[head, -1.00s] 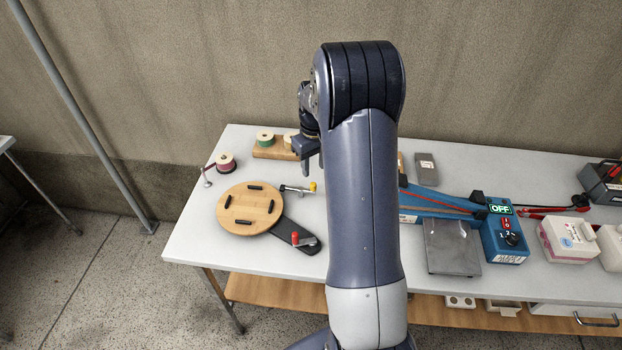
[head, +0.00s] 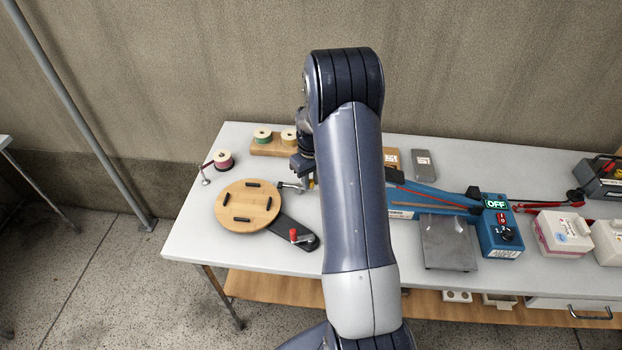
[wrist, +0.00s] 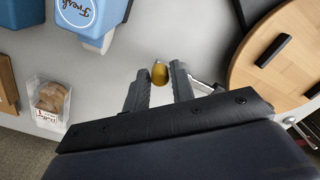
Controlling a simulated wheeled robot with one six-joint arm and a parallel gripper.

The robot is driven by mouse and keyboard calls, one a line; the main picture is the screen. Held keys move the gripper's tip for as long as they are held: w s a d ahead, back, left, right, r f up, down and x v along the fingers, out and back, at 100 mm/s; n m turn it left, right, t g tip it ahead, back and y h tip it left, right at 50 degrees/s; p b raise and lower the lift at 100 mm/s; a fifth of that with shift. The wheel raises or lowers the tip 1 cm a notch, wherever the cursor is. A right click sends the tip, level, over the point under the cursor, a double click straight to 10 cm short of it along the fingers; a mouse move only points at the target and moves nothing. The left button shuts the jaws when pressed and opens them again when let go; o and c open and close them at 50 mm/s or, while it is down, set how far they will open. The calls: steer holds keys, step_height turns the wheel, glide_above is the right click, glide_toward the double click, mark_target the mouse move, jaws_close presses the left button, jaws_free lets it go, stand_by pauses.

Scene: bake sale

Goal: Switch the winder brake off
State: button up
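The winder has a round wooden disc (head: 247,214) with black pegs, on a black base arm (head: 294,233) at the table's left. A metal lever (head: 290,186) with a yellow tip lies behind the disc; which part is the brake is not labelled. My gripper (head: 301,168) is low over that lever, partly hidden by my arm. In the wrist view my gripper (wrist: 157,88) is open, its fingers apart. The yellow tip (wrist: 159,73) shows in the gap near the fingertips; contact cannot be told.
Thread spools on a wooden block (head: 268,150) stand behind, and a pink spool (head: 223,160) at the left. A blue device (head: 500,238) showing OFF lies right. The wrist view shows a clear box (wrist: 46,105) and a blue "Fresh" item (wrist: 85,18).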

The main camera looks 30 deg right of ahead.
jaws_close()
steer(key=shift+s+m+b, duration=0.1)
steer(key=shift+m+b, duration=0.2)
steer(key=shift+b, duration=0.05)
steer(key=shift+a+m, duration=0.15)
steer(key=shift+m, duration=0.15)
steer(key=shift+o, duration=2)
jaws_free()
step_height(320, 180, up, 11)
steer(key=b, duration=0.1)
steer(key=shift+f, duration=0.2)
